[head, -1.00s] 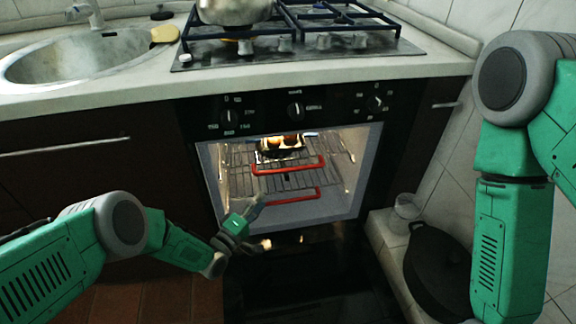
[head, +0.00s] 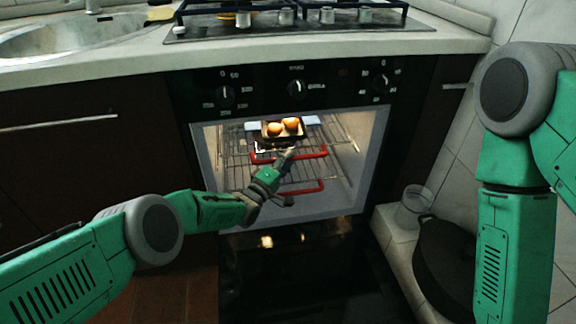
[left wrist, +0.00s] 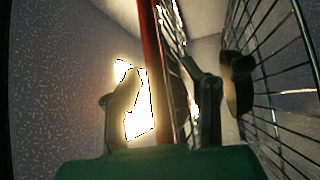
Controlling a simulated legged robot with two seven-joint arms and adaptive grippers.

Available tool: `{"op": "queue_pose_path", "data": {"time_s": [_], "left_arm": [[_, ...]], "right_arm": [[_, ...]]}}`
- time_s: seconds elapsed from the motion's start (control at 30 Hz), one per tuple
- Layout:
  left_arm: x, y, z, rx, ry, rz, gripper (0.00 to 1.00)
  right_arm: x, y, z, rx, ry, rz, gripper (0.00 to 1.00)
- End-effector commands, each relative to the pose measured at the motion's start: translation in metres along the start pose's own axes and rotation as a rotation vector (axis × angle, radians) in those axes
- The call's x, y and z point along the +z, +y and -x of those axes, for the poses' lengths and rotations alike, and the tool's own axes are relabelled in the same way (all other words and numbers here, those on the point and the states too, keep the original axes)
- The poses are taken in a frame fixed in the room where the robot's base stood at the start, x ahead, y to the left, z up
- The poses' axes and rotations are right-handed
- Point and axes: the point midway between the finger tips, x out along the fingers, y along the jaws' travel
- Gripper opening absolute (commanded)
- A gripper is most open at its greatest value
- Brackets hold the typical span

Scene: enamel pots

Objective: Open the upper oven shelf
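The upper oven shelf (head: 238,150) is a wire rack with a red bar (head: 316,154) along its front. It sits inside the lit oven. A lower rack with its own red front bar (head: 306,188) is beneath it. My left gripper (head: 286,157) is at the upper red bar. In the left wrist view, a red bar (left wrist: 150,75) runs between the two spread fingers (left wrist: 160,102), with a gap on the left side. Whether a finger touches it is unclear. My right gripper is out of view.
The oven door (head: 300,275) is folded down below the cavity. A dark pan with two round brown items (head: 283,128) sits inside the oven. A glass jar (head: 413,205) and a black pan (head: 450,260) stand at the right.

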Motion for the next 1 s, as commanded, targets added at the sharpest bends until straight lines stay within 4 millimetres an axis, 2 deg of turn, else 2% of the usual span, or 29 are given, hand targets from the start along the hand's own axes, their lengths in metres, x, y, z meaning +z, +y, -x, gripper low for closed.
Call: {"op": "queue_pose_path", "data": {"time_s": [0.27,0.3,0.4,0.67,1.0], "left_arm": [[0.0,0.001,-0.002,0.0,0.0,0.0,0.34],[0.0,0.001,-0.002,0.0,0.0,-0.001,0.31],[0.0,0.001,-0.002,0.0,0.0,0.0,0.0],[0.002,0.0,0.0,-0.003,-0.001,0.001,0.0],[0.023,0.007,0.023,-0.01,-0.005,0.005,0.0]], "right_arm": [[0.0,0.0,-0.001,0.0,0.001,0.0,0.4],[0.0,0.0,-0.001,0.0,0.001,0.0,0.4],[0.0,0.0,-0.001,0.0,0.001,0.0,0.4],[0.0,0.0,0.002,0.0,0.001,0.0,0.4],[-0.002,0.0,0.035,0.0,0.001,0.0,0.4]]}}
